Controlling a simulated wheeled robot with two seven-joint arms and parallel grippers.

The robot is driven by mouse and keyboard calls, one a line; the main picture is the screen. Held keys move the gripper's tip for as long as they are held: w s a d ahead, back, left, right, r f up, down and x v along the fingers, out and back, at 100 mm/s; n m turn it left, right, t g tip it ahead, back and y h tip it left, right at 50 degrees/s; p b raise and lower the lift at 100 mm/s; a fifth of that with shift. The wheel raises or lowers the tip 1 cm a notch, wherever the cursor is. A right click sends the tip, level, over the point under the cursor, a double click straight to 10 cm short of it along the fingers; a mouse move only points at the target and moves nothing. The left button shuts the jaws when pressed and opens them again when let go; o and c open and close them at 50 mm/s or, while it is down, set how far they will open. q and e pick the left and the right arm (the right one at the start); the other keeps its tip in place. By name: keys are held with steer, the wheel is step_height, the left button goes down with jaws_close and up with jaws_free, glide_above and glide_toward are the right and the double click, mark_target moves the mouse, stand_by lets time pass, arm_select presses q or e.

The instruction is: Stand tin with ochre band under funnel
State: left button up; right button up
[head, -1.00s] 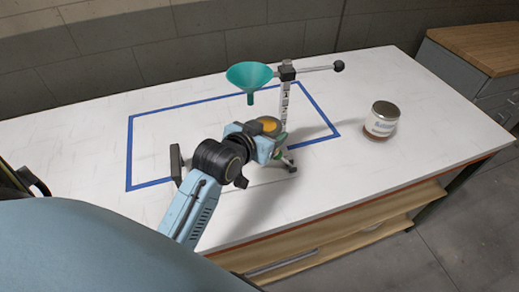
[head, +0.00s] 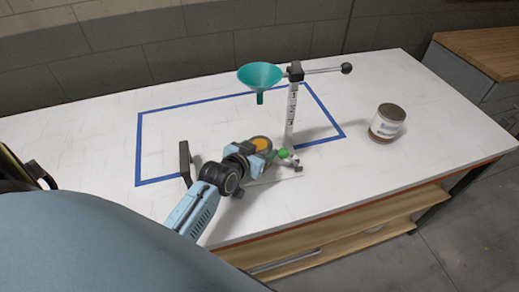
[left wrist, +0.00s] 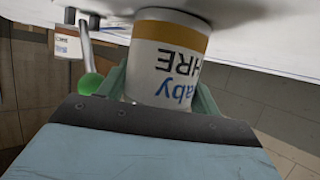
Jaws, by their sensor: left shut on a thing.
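The tin with the ochre band (left wrist: 165,62) is held in my left gripper (left wrist: 160,88). The wrist view shows its white label, with lettering upside down in the picture, and the ochre band. In the head view its ochre-coloured top (head: 262,143) shows between the jaws of my left gripper (head: 266,157). Whether it touches the table is hidden. The teal funnel (head: 259,77) is on a metal stand (head: 291,110), above and behind the tin. My right gripper is out of view.
Another tin (head: 387,122) with a brown band stands at the right. A green knob (head: 283,153) is close by the held tin. A dark upright plate (head: 185,161) stands left of my gripper. Blue tape (head: 138,150) outlines an area; much of its left part is clear.

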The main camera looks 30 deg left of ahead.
arm_select(q)
steer(key=o, duration=0.8)
steer(key=shift+f, duration=0.1)
steer(key=shift+s+r, duration=0.2)
steer(key=p+v, duration=0.1)
steer(key=v, duration=1)
steer(key=shift+s+r, duration=0.2)
steer(key=shift+s, duration=0.05)
